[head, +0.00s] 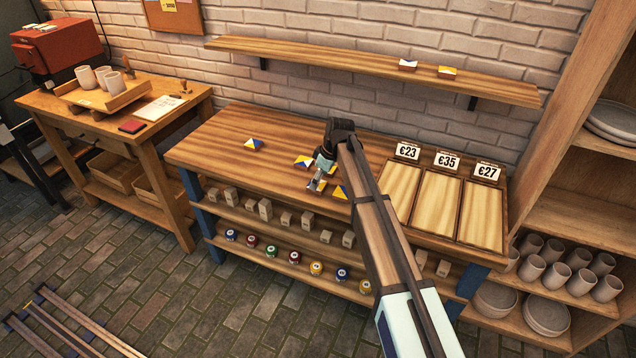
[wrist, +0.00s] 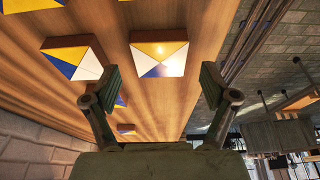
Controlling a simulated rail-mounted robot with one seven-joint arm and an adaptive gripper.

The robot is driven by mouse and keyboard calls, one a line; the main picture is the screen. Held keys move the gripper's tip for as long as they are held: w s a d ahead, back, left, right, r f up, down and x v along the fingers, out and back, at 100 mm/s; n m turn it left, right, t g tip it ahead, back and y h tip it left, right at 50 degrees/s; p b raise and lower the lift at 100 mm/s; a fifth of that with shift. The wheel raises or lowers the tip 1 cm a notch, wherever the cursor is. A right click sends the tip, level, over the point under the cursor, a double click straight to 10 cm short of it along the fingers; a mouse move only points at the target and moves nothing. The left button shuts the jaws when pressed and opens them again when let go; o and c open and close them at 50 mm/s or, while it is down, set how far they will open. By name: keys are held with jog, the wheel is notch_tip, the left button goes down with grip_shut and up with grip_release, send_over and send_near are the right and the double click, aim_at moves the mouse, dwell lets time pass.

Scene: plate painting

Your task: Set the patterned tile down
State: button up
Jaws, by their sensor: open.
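My gripper (head: 318,183) is low over the front middle of the wooden workbench (head: 215,148). In the wrist view its fingers (wrist: 161,79) are spread wide apart. A tile with yellow, white and blue triangles (wrist: 160,57) shows in line with the gap between them, with neither finger visibly closed on it. A second patterned tile (wrist: 75,58) lies beside it to the left. In the head view several patterned tiles lie around my gripper, one to its right (head: 340,192) and one behind it (head: 302,162). Which one is the task's tile I cannot tell.
Another tile (head: 254,144) lies apart at the bench's left. Three trays with price cards (head: 447,161) fill the right end. A wall shelf (head: 340,62) holds two small tiles (head: 447,72). Paint jars (head: 316,268) stand below the bench. The bench's far left is clear.

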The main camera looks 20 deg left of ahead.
jog(key=b+v, duration=0.1)
jog(key=v, duration=0.9)
jog(key=shift+b, duration=0.35)
